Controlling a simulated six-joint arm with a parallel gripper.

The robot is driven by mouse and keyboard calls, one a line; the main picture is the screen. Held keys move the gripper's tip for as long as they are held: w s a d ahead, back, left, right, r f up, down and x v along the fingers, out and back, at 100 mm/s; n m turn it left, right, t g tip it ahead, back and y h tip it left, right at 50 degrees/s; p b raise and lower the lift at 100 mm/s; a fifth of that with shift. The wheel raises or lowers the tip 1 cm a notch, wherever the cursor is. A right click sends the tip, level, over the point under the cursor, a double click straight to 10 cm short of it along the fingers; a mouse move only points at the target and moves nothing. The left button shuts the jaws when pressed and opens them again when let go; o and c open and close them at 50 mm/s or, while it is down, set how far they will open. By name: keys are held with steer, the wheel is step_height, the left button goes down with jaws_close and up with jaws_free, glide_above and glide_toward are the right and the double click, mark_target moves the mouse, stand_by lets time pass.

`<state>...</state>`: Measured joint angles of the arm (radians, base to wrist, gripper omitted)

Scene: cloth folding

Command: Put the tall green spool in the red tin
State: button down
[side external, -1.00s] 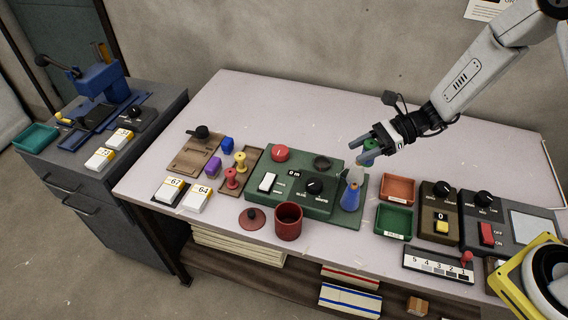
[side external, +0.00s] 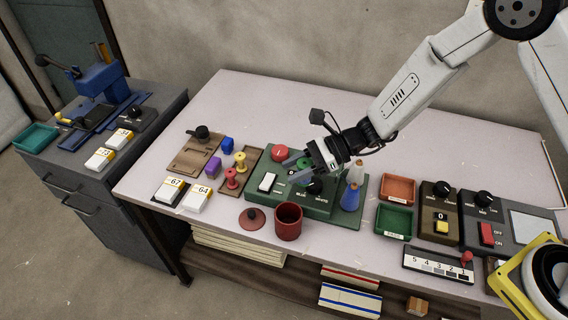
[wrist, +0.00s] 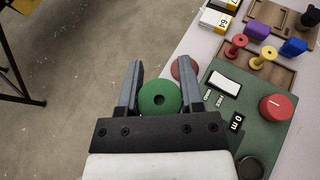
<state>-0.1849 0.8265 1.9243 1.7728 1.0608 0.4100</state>
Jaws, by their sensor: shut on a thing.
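My gripper (side external: 296,163) is shut on the green spool (side external: 304,176) and holds it in the air over the green control panel. In the wrist view the spool (wrist: 158,99) shows end-on as a green disc with a dark centre hole, between the two grey fingers. The red tin (side external: 288,222) stands upright and open at the table's front edge, in front of the panel and apart from the gripper. Its round red lid (side external: 252,218) lies left of it. In the wrist view, a red round thing is partly hidden beside the right finger; I cannot tell whether it is tin or lid.
Red and yellow spools (side external: 240,161) stand in a wooden rack at left. Orange and green trays (side external: 394,220) lie at right.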

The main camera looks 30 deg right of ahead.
mark_target(281, 207)
steer(key=shift+s+a+f, duration=0.1)
steer(key=shift+s+a, duration=0.1)
steer(key=shift+a, duration=1.75)
steer(key=shift+f, duration=0.15)
steer(key=shift+f, duration=5.3)
steer(key=shift+c, duration=0.7)
jaws_free()
